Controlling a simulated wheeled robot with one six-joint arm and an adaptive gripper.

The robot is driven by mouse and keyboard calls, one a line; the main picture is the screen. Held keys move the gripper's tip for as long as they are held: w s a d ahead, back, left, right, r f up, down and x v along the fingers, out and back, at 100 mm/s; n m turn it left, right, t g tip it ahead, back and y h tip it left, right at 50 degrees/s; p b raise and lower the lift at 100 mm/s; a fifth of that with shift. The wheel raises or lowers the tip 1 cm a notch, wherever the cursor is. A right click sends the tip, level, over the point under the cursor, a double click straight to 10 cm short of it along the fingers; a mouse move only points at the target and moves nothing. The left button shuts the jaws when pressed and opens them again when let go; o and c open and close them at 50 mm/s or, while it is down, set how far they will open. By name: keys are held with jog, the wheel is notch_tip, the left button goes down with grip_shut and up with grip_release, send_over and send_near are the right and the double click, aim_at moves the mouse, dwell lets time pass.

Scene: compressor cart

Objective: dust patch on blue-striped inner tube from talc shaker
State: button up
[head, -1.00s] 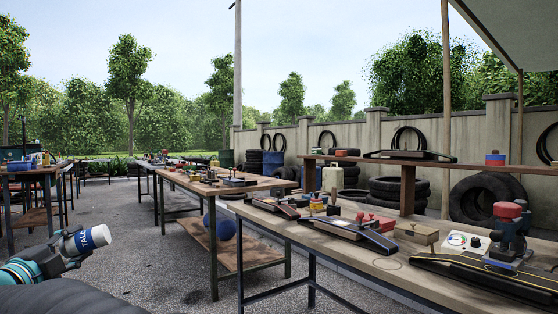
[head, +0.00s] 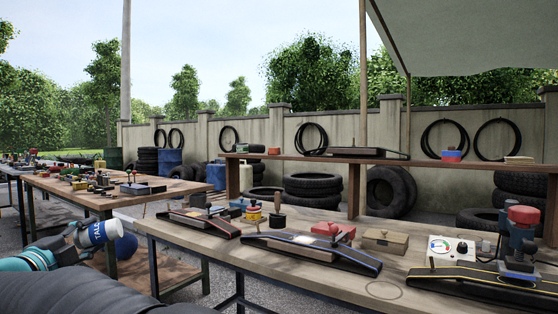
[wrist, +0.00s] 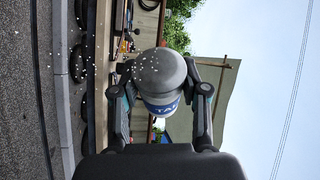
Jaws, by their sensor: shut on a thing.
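The talc shaker (head: 103,232) is a white and blue bottle lettered "TALC", held sideways and tilted at the left of the head view. My gripper (head: 84,236) is shut on it. In the wrist view my gripper (wrist: 163,98) has one finger on each side of the shaker, whose grey rounded top (wrist: 160,73) faces the camera; white specks show around and beside it. The blue-striped inner tube (head: 340,259) lies on the near bench, well right of my gripper, with a small pale spot on its top. Patch details are too small to tell.

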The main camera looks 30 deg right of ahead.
jog(key=w+d+r+m+g+h+p, duration=0.15)
jog(key=d+m, duration=0.25)
jog(key=d, duration=0.5)
jog(key=d+r+m+g, duration=0.2)
jog(key=d+m+g, duration=0.15)
jog(key=d, duration=0.45)
jog(key=d+r+m+g, duration=0.2)
jog(key=d+m, duration=0.3)
jog(key=d, duration=0.4)
jog(key=s+d+r+m+g+p, duration=0.1)
jog(key=s+d+r+m, duration=0.2)
jog(key=d, duration=0.5)
jog(key=s+d+r+m+g, duration=0.1)
jog(key=s+d+r+m, duration=0.2)
jog(key=d+m, duration=0.3)
jog(key=s+d+r+m+p, duration=0.1)
jog(key=s+d+r+m, duration=0.2)
jog(key=d, duration=0.8)
jog(key=shift+s+m+g+y+p, duration=0.15)
jog(key=shift+m+g+y+p, duration=0.2)
jog(key=shift+m, duration=0.5)
